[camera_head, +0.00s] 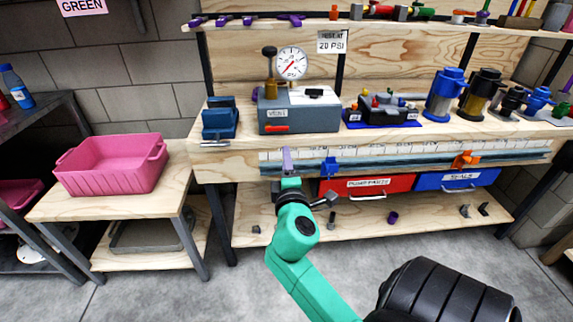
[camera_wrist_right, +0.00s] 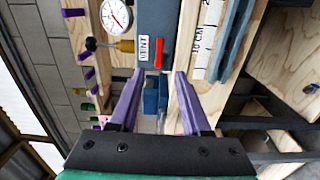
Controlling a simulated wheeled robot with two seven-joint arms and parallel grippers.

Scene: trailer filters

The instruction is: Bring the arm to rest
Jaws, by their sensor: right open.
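My right arm is green and reaches up from the bottom middle of the head view. Its gripper (camera_head: 288,160) has purple fingers and is just in front of the workbench's front edge, below the grey test box (camera_head: 285,112). In the right wrist view the gripper's two fingers (camera_wrist_right: 160,76) stand apart with nothing between them. The grey box with its VENT label (camera_wrist_right: 150,35) and red lever lies beyond the fingertips. The pressure gauge (camera_head: 291,63) stands above the box. My left gripper is in neither view.
The workbench (camera_head: 245,160) bears a blue block (camera_head: 220,118), a small dark tray of parts (camera_head: 382,112) and several canisters at the right. Red (camera_head: 370,187) and blue (camera_head: 456,180) drawers hang below. A pink bin (camera_head: 110,165) stands on the left side table. Open floor lies at the front left.

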